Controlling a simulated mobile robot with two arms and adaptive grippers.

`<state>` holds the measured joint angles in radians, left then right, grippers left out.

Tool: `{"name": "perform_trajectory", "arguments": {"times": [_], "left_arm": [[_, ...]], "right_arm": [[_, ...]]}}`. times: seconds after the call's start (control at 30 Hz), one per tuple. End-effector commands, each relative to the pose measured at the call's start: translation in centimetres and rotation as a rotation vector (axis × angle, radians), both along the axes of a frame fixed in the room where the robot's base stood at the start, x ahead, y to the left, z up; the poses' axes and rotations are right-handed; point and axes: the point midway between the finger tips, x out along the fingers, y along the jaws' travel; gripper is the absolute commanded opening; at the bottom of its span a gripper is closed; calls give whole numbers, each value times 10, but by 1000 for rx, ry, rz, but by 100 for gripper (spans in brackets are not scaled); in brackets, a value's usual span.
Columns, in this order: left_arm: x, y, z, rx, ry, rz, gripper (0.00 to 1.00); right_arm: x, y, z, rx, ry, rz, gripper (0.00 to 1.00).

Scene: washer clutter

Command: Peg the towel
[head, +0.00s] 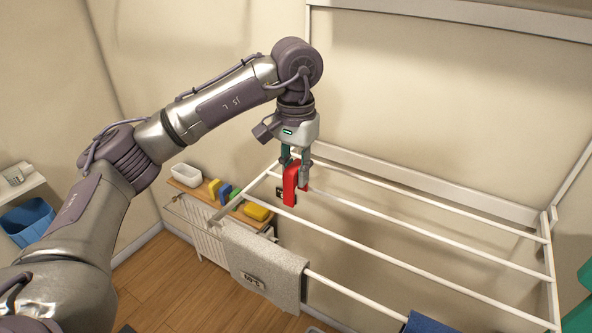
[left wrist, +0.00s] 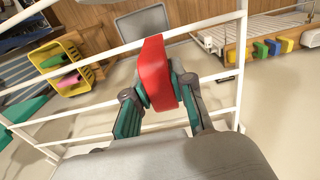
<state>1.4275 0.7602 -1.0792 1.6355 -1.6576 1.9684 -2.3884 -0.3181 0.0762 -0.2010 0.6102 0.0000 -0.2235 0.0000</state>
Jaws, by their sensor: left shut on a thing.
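My left gripper (head: 297,172) is shut on a red peg (head: 290,187) and holds it upright near the left end of the white drying rack (head: 392,262). The peg (left wrist: 158,75) also shows in the left wrist view, between the fingers of the gripper (left wrist: 160,95), in front of a white rail. The grey towel (head: 262,262) hangs folded over a front rail, with a small dark label on its face. The peg is above and behind the towel in the head view, apart from it. My right gripper is not in view.
A wooden shelf (head: 181,184) over a radiator holds a white tray (head: 186,174), small coloured blocks and a yellow item (head: 256,212). A blue cloth (head: 428,323) hangs farther right on the rack. A blue bin (head: 28,218) is at far left. The rails between are bare.

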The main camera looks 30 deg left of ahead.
Motion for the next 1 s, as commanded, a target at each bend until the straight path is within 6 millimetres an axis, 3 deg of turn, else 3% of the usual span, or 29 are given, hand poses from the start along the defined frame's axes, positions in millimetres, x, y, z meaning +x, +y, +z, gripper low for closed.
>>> {"name": "perform_trajectory", "arguments": {"times": [0.3,0.7,1.0], "left_arm": [[-23,2,-2,0,0,-2,2],[-55,4,-1,0,-1,-1,2],[-78,7,0,0,-1,-1,2]], "right_arm": [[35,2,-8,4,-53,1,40],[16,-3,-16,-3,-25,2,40],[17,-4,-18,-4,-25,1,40]]}}
